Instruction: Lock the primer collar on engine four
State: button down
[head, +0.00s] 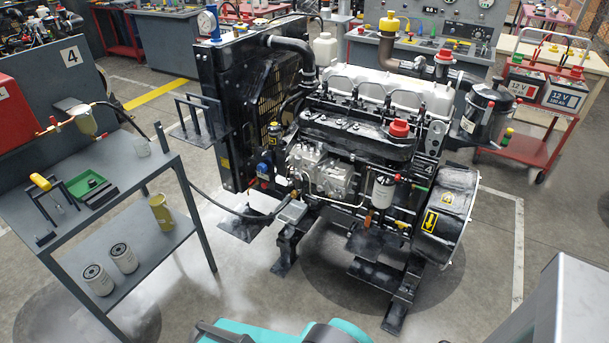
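Engine four (345,115), with a white-on-black "4" plate (427,169) on its near right side, stands on a black frame in the middle of the head view. On its near side are a white filter canister (383,191), a silver pump (322,170) and a small blue part (264,168) with a red piece below it. I cannot tell at this size which part is the primer collar or whether it is locked. My gripper is not in view.
A grey two-shelf cart (115,222) stands left, holding a green tray (87,186) and white filters (123,258). A hose runs from the cart side to the engine. A red battery trolley (530,140) is right. Floor in front of the engine is partly clear.

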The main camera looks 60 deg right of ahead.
aim_at(298, 174)
jog(key=i, duration=0.85)
jog(key=u, duration=0.05)
